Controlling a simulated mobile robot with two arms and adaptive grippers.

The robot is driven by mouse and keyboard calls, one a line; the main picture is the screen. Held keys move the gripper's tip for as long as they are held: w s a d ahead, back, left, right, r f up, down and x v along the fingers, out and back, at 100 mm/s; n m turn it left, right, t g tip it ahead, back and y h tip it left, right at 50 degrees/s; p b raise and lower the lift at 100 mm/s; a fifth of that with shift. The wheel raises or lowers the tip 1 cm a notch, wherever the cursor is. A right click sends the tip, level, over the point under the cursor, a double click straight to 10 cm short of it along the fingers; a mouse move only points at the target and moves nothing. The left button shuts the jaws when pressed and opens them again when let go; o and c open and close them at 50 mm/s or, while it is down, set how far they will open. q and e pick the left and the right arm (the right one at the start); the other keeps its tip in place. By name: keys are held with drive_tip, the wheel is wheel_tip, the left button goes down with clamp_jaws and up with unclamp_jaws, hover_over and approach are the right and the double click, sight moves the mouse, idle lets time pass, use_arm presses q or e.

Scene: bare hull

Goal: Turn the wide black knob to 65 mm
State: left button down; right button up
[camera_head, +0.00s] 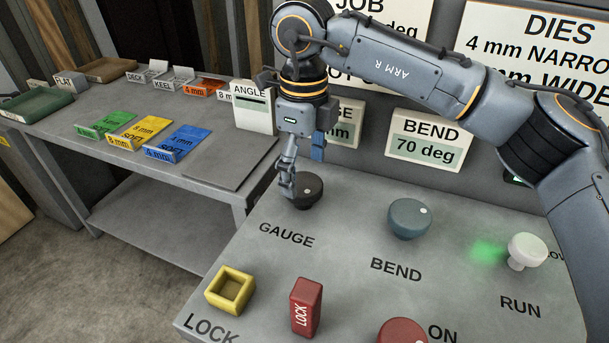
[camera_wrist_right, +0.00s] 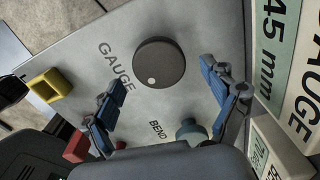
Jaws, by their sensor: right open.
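The wide black knob (camera_head: 308,191) sits on the grey panel above the word GAUGE. In the right wrist view the knob (camera_wrist_right: 159,63) is round, with a white dot near its rim on the side toward the GAUGE lettering. My right gripper (camera_head: 302,172) is over the knob, fingers pointing down, partly hiding it in the head view. In the wrist view the gripper (camera_wrist_right: 168,103) has its blue-padded fingers spread wide, apart from the knob. The gauge sign (camera_head: 345,133) is partly hidden by the gripper; in the wrist view its display (camera_wrist_right: 275,50) reads 45 mm. My left gripper is out of view.
A blue-grey BEND knob (camera_head: 409,218), white RUN knob (camera_head: 526,250), red LOCK block (camera_head: 306,306), yellow square socket (camera_head: 230,290) and red knob (camera_head: 402,332) share the panel. The BEND sign (camera_head: 428,140) reads 70 deg. A side table (camera_head: 95,155) holds coloured cards.

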wheel_tip(320, 180, down, 2)
drive_tip(key=shift+a, duration=0.1)
drive_tip(key=shift+f, duration=0.3)
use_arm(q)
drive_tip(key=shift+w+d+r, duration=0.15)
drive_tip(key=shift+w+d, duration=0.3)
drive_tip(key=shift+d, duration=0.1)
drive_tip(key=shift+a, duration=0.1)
use_arm(e)
drive_tip(key=shift+c, duration=0.8)
drive_tip(key=c, duration=1)
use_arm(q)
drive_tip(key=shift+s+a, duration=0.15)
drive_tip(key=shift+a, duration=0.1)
